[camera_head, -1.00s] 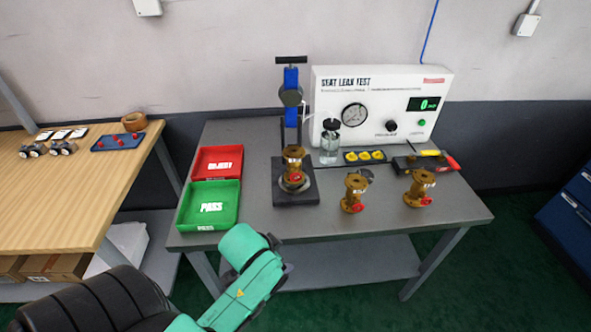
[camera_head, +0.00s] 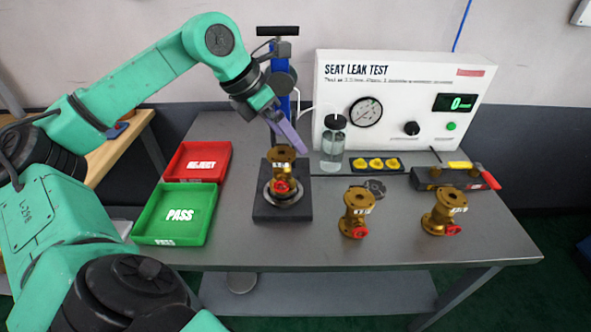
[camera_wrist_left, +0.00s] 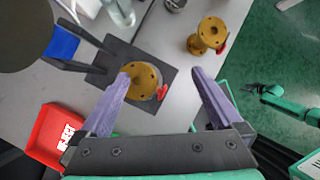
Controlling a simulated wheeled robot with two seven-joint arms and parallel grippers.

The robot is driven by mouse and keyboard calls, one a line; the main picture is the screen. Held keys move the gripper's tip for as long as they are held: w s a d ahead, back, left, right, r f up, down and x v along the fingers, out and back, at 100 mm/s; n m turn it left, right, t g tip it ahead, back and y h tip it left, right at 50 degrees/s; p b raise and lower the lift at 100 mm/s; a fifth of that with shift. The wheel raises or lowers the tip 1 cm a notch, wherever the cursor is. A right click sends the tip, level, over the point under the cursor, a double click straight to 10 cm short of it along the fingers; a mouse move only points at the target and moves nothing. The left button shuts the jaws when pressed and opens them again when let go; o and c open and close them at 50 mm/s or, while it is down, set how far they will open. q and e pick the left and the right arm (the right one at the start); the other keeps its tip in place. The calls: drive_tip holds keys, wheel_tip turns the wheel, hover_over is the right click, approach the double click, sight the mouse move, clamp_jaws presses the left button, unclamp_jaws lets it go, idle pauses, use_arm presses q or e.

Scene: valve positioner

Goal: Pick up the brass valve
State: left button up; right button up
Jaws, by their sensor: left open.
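A brass valve (camera_head: 281,160) with a red handle stands upright on the black test stand (camera_head: 262,212); the wrist view shows its round flange (camera_wrist_left: 146,78) from above. Two more brass valves, at the middle (camera_head: 356,208) and right (camera_head: 443,208), stand on the table. My left gripper (camera_head: 286,132) is open and empty just above the valve on the stand. In the wrist view its purple fingers (camera_wrist_left: 160,76) point toward that valve, which appears nearer the left finger; contact cannot be told. A teal arm part of mine shows at the right there; its gripper state is unclear.
A red REJECT tray (camera_head: 190,174) and green PASS tray (camera_head: 150,224) lie left of the stand. The stand's blue upright (camera_head: 281,102) rises close behind my gripper. A leak tester (camera_head: 400,85), glass jar (camera_head: 333,150) and yellow parts (camera_head: 376,164) are behind.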

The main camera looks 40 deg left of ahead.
sight(286, 167)
use_arm(q)
drive_tip(key=s+a+y, duration=0.2)
drive_tip(key=a, duration=0.2)
drive_tip(key=shift+g, duration=0.4)
drive_tip(key=x, duration=0.6)
drive_tip(key=shift+d+f, duration=0.15)
drive_tip(key=shift+d, duration=0.05)
drive_tip(key=p+x, duration=0.1)
drive_tip(key=x, duration=0.5)
drive_tip(key=shift+w+f+p, duration=0.2)
drive_tip(key=shift+f+p, duration=0.1)
drive_tip(key=shift+p, duration=0.1)
drive_tip(key=shift+w+f, duration=0.2)
drive_tip(key=shift+f, duration=0.15)
drive_tip(key=c, duration=1.6)
drive_tip(key=shift+r, duration=0.15)
use_arm(e)
drive_tip(key=shift+s+d+r, duration=0.2)
drive_tip(key=shift+d+r, duration=0.05)
drive_tip(key=shift+r, duration=0.45)
